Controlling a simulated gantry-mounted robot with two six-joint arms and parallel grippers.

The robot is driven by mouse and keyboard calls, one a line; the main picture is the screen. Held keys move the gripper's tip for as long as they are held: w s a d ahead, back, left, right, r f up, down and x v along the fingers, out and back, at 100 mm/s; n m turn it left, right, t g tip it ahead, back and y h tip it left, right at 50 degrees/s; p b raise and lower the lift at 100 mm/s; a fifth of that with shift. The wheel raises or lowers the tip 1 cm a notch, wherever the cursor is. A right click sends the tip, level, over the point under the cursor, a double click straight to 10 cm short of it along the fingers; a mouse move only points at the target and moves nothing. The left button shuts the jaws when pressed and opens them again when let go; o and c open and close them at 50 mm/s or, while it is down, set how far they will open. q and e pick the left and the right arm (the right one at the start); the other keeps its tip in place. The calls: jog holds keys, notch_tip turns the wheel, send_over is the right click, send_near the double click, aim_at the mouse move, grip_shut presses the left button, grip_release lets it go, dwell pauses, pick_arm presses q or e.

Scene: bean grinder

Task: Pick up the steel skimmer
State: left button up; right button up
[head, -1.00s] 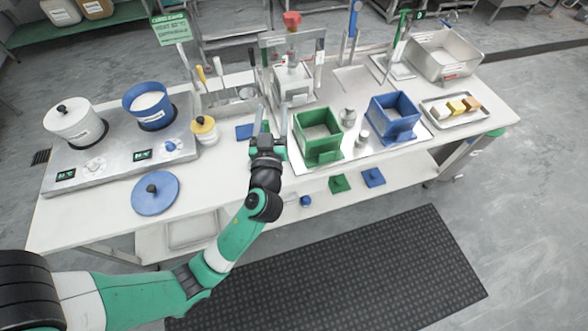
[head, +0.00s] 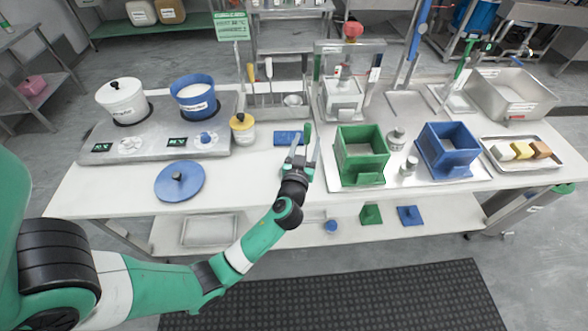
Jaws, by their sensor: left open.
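My left gripper (head: 306,150) is open over the white table, between the small blue mat and the green square bin. A small upright green piece (head: 307,131) shows between or just behind its fingers; I cannot tell whether it touches them. Several long-handled tools stand in a rack at the back of the table, one with a yellow handle (head: 251,73) and one with a white handle (head: 268,68). A round steel head (head: 293,100) shows low at the rack's right end. It may be the skimmer, but it is too small to be sure. My right gripper is not in view.
A hot plate with a white pot (head: 122,102) and a blue pot (head: 194,98) stands left. A yellow-lidded jar (head: 242,129), blue mat (head: 288,138) and blue lid (head: 180,181) lie near. The green bin (head: 361,154) and blue bin (head: 447,150) stand right. The front middle is clear.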

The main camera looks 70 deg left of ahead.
pick_arm(q)
jog(key=x, duration=0.5)
jog(key=shift+s+a+f, duration=0.1)
jog(key=shift+a+f, duration=0.05)
jog(key=shift+a, duration=0.05)
grip_shut()
